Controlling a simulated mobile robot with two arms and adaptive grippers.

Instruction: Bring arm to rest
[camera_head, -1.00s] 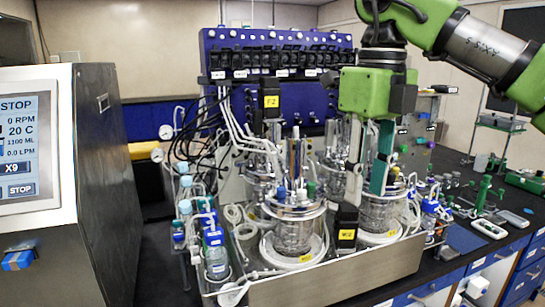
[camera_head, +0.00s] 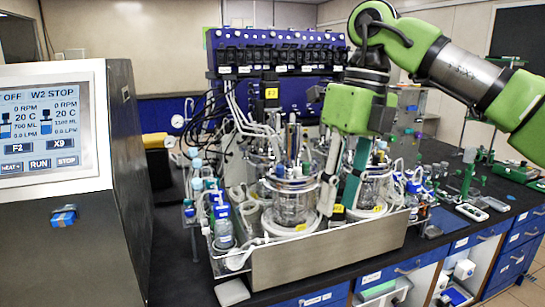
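My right arm reaches in from the upper right, and its green gripper (camera_head: 337,208) hangs over the twin bioreactor station. Its two long fingers, one pale and one teal, point down with a gap between them, so it is open, and I see nothing held. The fingertips are beside the front glass vessel (camera_head: 291,208) and the right glass vessel (camera_head: 371,189), in the space between them. Whether they touch either vessel I cannot tell. The fingers partly hide the vessels behind. My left gripper is not in view.
A metal tray (camera_head: 330,256) holds the vessels, tubing and blue-capped bottles (camera_head: 222,228). A blue pump controller (camera_head: 275,55) stands behind. A touchscreen cabinet (camera_head: 50,125) fills the left. Small instruments (camera_head: 472,211) lie on the right bench. Open air surrounds the arm at upper right.

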